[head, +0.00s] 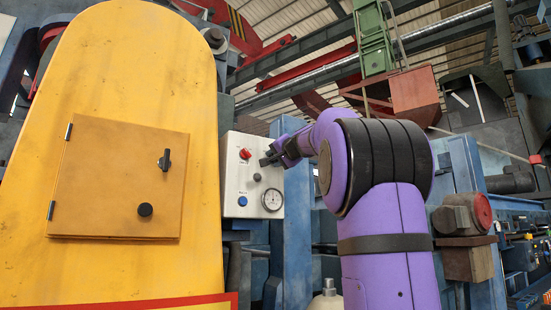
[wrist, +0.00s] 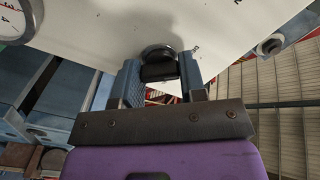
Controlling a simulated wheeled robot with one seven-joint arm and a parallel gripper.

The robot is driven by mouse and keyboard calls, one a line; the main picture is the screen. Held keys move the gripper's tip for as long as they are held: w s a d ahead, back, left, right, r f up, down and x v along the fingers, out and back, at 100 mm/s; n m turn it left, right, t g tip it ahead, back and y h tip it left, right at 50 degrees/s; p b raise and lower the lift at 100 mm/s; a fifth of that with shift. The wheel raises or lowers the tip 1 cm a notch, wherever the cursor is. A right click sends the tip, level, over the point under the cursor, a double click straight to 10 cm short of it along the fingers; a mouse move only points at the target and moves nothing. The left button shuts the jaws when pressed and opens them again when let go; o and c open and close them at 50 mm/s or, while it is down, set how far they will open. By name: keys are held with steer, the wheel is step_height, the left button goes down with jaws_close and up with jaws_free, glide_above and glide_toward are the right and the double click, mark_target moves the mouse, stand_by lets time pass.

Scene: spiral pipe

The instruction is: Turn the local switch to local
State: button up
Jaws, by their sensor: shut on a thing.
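The white control box (head: 232,185) stands beside the yellow machine cover. My gripper (head: 268,158) reaches it from the right, at the upper right of its front face. In the wrist view, the white panel (wrist: 110,28) fills the top. The dark round local switch (wrist: 158,52) sits on it between the two fingers of my gripper (wrist: 160,74). The gripper is shut on the switch's black handle. In the head view the gripper hides the switch. The lettering by the switch is too small to read.
The box also carries a red button (head: 245,153), a small black knob (head: 257,177), a blue button (head: 242,201) and a round gauge (head: 272,200). The yellow cover (head: 130,70) stands close on the left. Blue steelwork (head: 298,215) stands behind and to the right.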

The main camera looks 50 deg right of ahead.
steer(key=shift+f+m, duration=0.1)
steer(key=shift+m, duration=8.5)
steer(key=o, duration=0.9)
steer(key=v, duration=1)
steer(key=shift+s, duration=0.4)
